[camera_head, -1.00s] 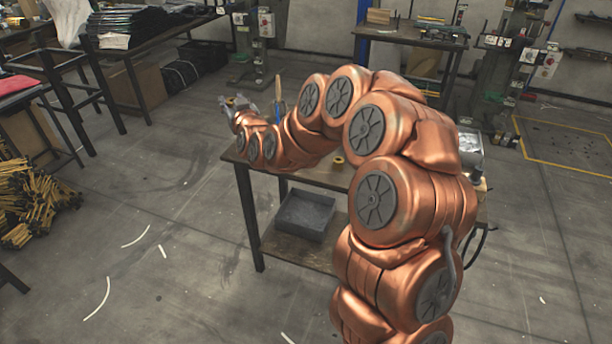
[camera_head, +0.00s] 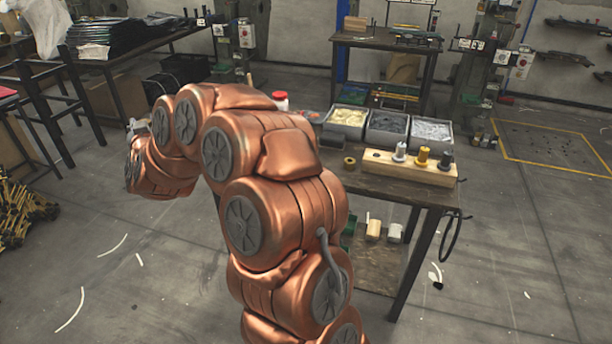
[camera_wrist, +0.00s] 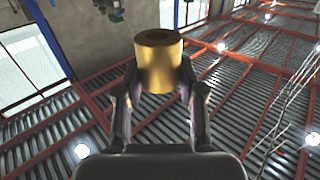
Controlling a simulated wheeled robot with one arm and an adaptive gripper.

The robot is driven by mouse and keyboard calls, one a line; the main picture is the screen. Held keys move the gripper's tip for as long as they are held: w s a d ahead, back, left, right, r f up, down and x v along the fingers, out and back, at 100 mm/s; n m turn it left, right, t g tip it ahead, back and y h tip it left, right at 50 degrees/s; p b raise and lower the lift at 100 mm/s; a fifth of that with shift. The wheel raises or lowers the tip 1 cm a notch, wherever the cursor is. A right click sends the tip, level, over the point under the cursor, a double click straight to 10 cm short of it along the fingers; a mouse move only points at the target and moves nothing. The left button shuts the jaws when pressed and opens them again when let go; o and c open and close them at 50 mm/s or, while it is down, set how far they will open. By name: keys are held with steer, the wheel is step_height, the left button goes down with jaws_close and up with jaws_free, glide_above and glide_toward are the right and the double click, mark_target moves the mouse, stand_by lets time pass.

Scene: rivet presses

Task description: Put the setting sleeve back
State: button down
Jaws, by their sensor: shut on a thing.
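My gripper (camera_wrist: 160,82) is shut on a gold-coloured hollow setting sleeve (camera_wrist: 158,60), gripped low between the two fingers. The sleeve's open end faces the top of the wrist view, with the ceiling behind it. In the head view my arm stretches to the left and its bulk hides most of the gripper and the sleeve. My gripper is well left of the block.
Three bins of small parts, one yellowish (camera_head: 347,117), one dark (camera_head: 387,128) and one grey (camera_head: 431,132), stand behind the block. A small brassy ring (camera_head: 349,163) lies left of the block. Two pale cylinders stand on the lower shelf (camera_head: 375,262). My arm covers the bench's left part.

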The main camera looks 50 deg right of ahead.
steer(key=s+d+f+m+g+h+b, duration=0.4)
steer(key=s+d+f+h+b, duration=0.15)
steer(key=d, duration=0.55)
steer(key=s+d+f+m+g+h+b, duration=0.3)
steer(key=s+d+f+m+g+b, duration=0.3)
steer(key=s, duration=0.5)
steer(key=s+d+f+m+g+h+b, duration=0.2)
steer(key=s+d+f+m+g+b, duration=0.35)
steer(key=s, duration=0.55)
steer(key=shift+n+g, duration=0.75)
steer(key=shift+n, duration=0.2)
steer(key=d+b, duration=0.1)
steer(key=d, duration=0.4)
steer(key=d+f+b, duration=0.1)
steer(key=d, duration=0.5)
steer(key=d+b, duration=0.1)
steer(key=d, duration=0.5)
steer(key=shift+s+f, duration=0.15)
steer(key=shift+s, duration=0.15)
steer(key=d, duration=0.1)
steer(key=d+f+b, duration=0.1)
steer(key=shift+d, duration=0.3)
steer(key=shift+a+f, duration=0.1)
steer(key=shift+f, duration=0.05)
steer(key=shift+f, duration=0.1)
steer(key=c, duration=1)
jaws_free()
steer(key=shift+f, duration=0.1)
